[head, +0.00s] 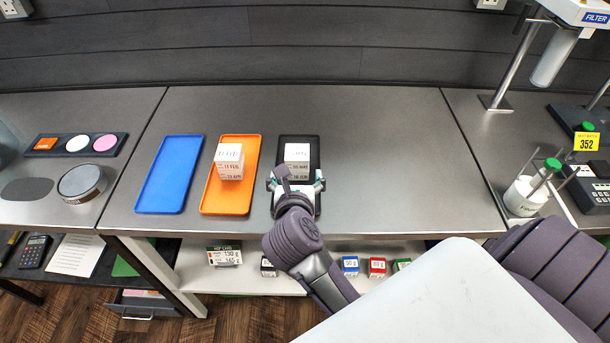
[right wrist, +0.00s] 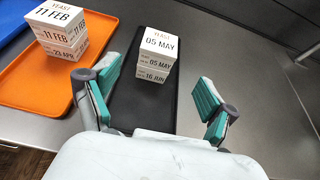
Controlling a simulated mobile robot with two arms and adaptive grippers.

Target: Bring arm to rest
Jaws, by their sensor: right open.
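My right gripper (head: 296,187) is over the front part of the black tray (head: 312,142). In the right wrist view its teal-padded fingers (right wrist: 160,105) are spread wide with nothing between the pads. A stack of white yeast boxes (right wrist: 158,55) stands on the black tray beyond the fingertips, the top one reading 05 MAY. The stack also shows in the head view (head: 297,160), apart from the gripper as far as I can tell. My left gripper is in neither view.
An orange tray (head: 220,202) with white yeast boxes (head: 229,162) and an empty blue tray (head: 170,175) lie to the left. A scale (head: 82,182) stands further left. A white pot (head: 525,197) and a metal stand (head: 515,65) are at right.

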